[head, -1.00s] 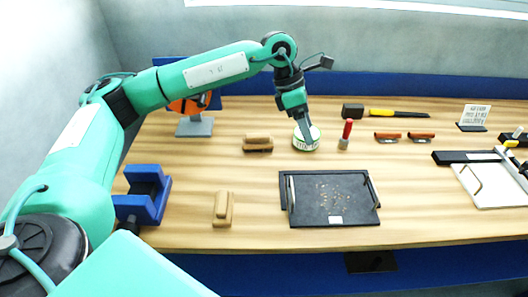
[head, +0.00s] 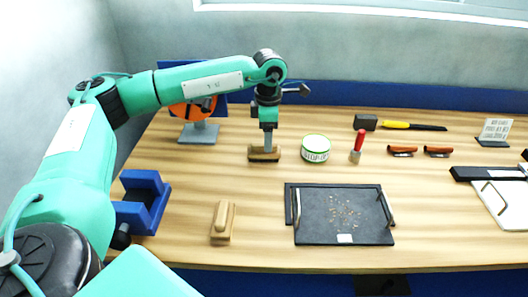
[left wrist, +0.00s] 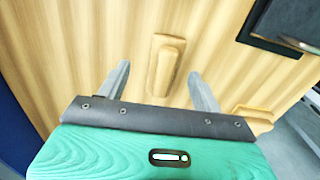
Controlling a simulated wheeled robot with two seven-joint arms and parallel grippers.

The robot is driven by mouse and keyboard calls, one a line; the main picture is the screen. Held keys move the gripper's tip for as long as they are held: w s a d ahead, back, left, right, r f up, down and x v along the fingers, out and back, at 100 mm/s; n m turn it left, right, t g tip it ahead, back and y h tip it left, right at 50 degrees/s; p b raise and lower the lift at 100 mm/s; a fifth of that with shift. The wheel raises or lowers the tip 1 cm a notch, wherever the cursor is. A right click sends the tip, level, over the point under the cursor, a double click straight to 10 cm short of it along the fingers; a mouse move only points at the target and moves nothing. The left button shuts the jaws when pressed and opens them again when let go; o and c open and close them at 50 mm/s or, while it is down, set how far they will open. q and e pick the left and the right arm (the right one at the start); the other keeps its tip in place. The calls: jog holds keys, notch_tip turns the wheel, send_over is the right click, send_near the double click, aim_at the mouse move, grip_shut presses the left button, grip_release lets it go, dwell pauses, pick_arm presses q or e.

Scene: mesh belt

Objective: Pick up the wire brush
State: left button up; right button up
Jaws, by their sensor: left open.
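The wire brush (head: 264,156), a wooden block with a darker underside, lies on the bench towards the back. It also shows in the left wrist view (left wrist: 164,68), lying lengthwise ahead of the jaws. My left gripper (head: 267,146) points straight down over it. In the left wrist view its fingers (left wrist: 160,85) are apart, with the brush in the gap between their tips and beyond. The gripper holds nothing. In the head view the fingers hide part of the brush. My right gripper is not in view.
A second wooden-handled block (head: 222,222) lies nearer the front. A black tray (head: 292,235) is to the right. A round tin (head: 316,148) and a red-handled tool (head: 358,146) stand right of the brush. A blue holder (head: 142,205) is at the left.

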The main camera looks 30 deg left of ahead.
pick_arm(q)
jog(key=f, duration=0.2)
jog(key=s+f+p, duration=0.1)
jog(key=f, duration=0.1)
jog(key=shift+a, duration=0.15)
jog(key=shift+f, duration=0.65)
jog(key=c, duration=1.1)
jog(key=shift+c, duration=0.2)
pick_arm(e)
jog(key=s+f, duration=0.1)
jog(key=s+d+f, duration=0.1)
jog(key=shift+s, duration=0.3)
pick_arm(q)
jog(key=shift+r, duration=0.15)
